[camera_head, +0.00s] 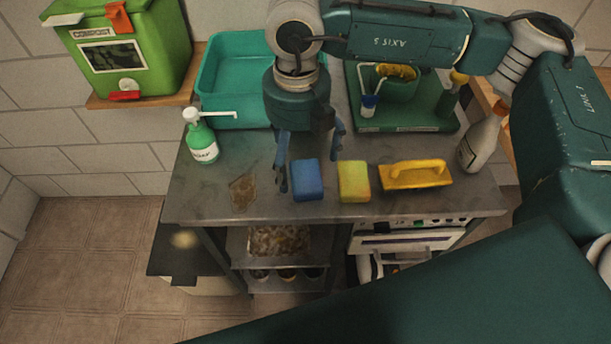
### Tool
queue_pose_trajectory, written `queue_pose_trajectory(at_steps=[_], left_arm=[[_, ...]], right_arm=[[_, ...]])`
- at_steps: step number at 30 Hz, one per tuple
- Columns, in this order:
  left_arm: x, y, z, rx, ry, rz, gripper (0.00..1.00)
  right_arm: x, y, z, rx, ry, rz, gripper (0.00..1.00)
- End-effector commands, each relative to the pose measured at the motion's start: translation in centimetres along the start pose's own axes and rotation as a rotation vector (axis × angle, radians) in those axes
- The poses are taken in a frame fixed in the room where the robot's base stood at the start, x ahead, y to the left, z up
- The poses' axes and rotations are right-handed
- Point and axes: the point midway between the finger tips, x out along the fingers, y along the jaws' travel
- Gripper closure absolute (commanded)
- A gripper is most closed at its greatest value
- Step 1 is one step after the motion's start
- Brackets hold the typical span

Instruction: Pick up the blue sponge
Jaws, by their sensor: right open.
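The blue sponge (308,181) lies on the grey metal worktop (410,206) near its front edge, left of a yellow sponge (354,182). My right gripper (310,168) points down over the worktop, with its two blue fingers spread apart and nothing between them. Its left finger shows just left of the blue sponge, and its right finger shows behind the sponge's right side. The sponge's top and front are in plain sight. I cannot tell the exact height of the fingertips above the worktop. My left gripper is not in view.
A yellow handled tool (415,175) lies right of the yellow sponge. A teal basin (222,85) and green tray (425,118) are behind. A brown patch (243,193) marks the worktop.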

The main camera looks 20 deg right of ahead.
Motion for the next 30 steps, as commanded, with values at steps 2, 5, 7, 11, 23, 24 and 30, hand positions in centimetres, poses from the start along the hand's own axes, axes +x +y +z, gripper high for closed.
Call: queue_pose_trajectory(at_steps=[2,5,7,11,23,24,30], left_arm=[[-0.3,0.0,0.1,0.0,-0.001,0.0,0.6],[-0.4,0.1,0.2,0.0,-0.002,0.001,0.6],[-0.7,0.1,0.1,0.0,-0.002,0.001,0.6],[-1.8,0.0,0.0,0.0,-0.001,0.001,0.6],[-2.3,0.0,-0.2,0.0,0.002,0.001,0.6],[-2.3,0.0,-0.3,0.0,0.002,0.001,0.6],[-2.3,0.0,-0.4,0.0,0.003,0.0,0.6]], right_arm=[[0.9,0.0,0.0,0.0,0.001,-0.001,0.06],[1.6,-0.1,0.0,0.0,0.002,-0.001,0.06],[2.0,-0.1,0.1,0.0,0.002,-0.001,0.06],[3.7,-0.2,0.5,0.0,0.004,-0.003,0.06],[6.8,-0.2,0.7,-0.001,-0.002,0.0,0.06],[6.8,-0.2,0.7,-0.001,-0.001,0.0,0.06],[6.8,-0.2,0.7,-0.001,-0.001,0.0,0.38]])
